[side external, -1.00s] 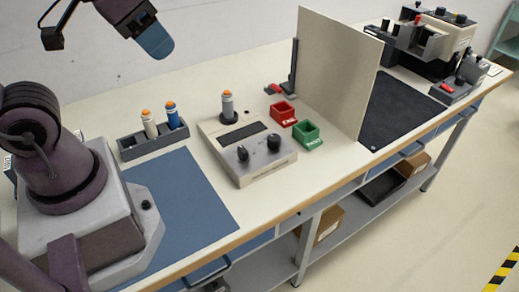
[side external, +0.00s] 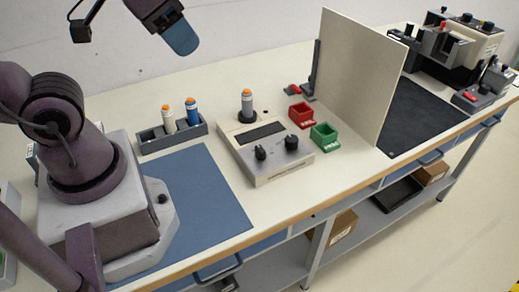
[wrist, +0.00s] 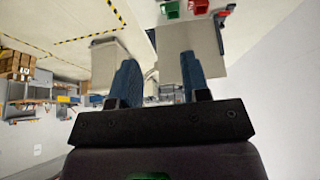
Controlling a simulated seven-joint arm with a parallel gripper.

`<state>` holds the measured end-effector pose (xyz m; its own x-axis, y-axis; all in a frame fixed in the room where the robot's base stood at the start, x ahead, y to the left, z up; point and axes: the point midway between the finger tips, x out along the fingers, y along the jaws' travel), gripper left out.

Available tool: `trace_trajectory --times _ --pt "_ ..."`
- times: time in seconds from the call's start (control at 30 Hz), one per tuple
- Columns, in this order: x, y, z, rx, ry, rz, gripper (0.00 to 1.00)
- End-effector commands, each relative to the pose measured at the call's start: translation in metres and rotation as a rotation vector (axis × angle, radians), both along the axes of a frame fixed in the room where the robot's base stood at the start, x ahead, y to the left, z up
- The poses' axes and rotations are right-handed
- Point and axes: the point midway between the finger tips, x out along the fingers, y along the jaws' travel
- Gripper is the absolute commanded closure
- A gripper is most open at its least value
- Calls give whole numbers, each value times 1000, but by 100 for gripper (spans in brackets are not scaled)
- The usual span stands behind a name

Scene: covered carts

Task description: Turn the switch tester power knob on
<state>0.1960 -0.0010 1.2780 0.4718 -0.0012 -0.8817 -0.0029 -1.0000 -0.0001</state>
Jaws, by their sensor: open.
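The switch tester (side external: 266,146) is a cream box on the bench in the side external view. It has a dark display window and two black knobs on its front part, a left knob (side external: 260,153) and a right knob (side external: 291,143). The labels are too small to read, so I cannot tell which is the power knob. A grey cylinder with an orange top (side external: 247,103) stands upright at its back. My gripper (side external: 183,38) is high above the bench, up and left of the tester, touching nothing. In the wrist view its two blue fingers (wrist: 160,78) are apart and empty.
A grey holder (side external: 172,137) with two orange-capped cylinders stands left of the tester. A red bin (side external: 301,115) and a green bin (side external: 324,137) stand right of it, before a tall upright panel (side external: 354,75). The blue mat (side external: 200,195) is clear.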

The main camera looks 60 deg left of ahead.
Motion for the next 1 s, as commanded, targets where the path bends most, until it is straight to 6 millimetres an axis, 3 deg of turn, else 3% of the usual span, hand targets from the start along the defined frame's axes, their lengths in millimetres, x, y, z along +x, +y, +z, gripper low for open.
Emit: trace_trajectory --times 0.17,0.37,0.57,0.8,1.0 --pt "8 -5 -21 -13 113 -29 57" --pt "41 -11 -61 -99 326 72 57" --pt "78 -9 -113 -183 487 441 57" --pt "119 7 -173 -231 512 1054 57" --pt "142 17 -175 -345 410 1417 57"
